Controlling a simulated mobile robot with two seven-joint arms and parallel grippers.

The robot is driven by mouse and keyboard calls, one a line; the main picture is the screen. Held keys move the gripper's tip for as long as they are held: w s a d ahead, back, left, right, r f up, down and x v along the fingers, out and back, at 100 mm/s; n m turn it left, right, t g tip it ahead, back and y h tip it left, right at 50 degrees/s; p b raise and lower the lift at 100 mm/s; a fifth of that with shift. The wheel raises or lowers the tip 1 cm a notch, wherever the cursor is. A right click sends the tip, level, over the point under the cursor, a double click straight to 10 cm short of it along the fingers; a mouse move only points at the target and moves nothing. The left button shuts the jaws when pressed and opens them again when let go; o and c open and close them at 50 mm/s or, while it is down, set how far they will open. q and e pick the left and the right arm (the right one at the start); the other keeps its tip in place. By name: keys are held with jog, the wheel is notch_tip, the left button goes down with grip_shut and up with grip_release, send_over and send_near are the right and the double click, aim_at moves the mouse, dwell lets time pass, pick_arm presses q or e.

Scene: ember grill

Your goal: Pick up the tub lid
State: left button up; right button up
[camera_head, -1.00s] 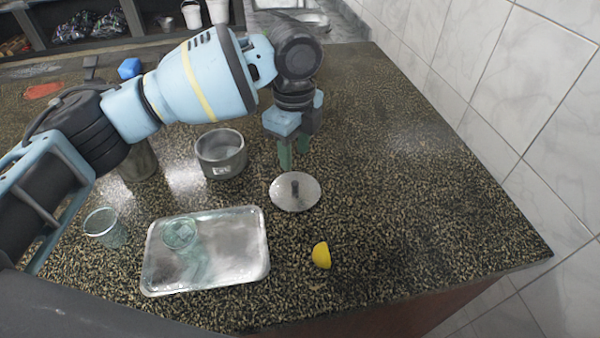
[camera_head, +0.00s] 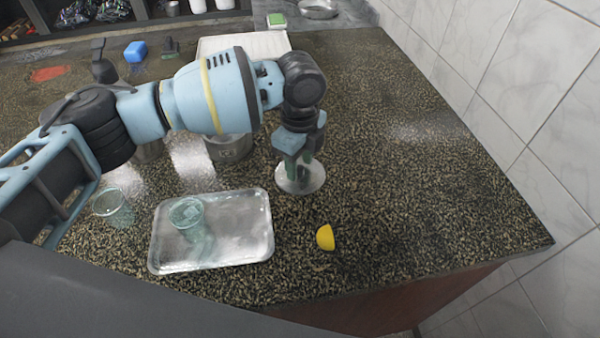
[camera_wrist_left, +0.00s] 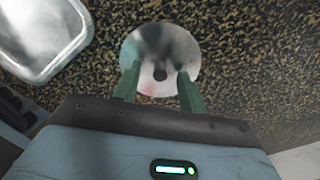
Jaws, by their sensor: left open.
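The tub lid (camera_head: 312,181) is a round, shiny metal disc lying flat on the speckled counter, right of the tray. In the left wrist view the lid (camera_wrist_left: 147,42) shows a dark knob at its centre. My left gripper (camera_head: 294,172) points down over the lid, its green fingers in front of the knob in the head view. In the left wrist view the left gripper (camera_wrist_left: 158,78) is open, with a finger on either side of the knob. I cannot tell whether the fingers touch the lid. The metal tub (camera_head: 228,148) stands behind my arm, partly hidden.
A metal tray (camera_head: 240,245) holding a clear cup (camera_head: 186,213) lies left of the lid. Another clear cup (camera_head: 112,208) stands beyond its left edge. A yellow lemon half (camera_head: 325,237) lies in front of the lid. The counter to the right is clear up to the tiled wall (camera_head: 520,80).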

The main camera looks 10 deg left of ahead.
aim_at(300, 168)
pick_arm(q)
jog(key=shift+f, duration=0.2)
grip_shut()
pick_arm(e)
jog(key=shift+d, duration=0.15)
pick_arm(q)
jog(key=shift+r, duration=0.8)
jog(key=shift+s+r, duration=0.25)
jog(key=shift+r, duration=0.8)
jog(key=s, duration=0.4)
jog(key=s+p, duration=0.1)
jog(key=s, duration=0.4)
jog(key=s+r, duration=0.1)
jog(key=s, duration=0.3)
jog(key=shift+s+d+r, duration=0.1)
jog(key=shift+s+d, duration=0.2)
jog(key=shift+d, duration=0.05)
jog(key=shift+s+p, duration=0.3)
jog(key=shift+s, duration=0.65)
pick_arm(e)
jog(key=shift+w+d+r+t, duration=0.1)
jog(key=shift+w+r+t, duration=0.05)
jog(key=shift+w+r, duration=0.35)
jog(key=shift+w+d+r+t, duration=0.15)
jog(key=shift+w+r, duration=0.1)
jog(key=shift+r, duration=0.3)
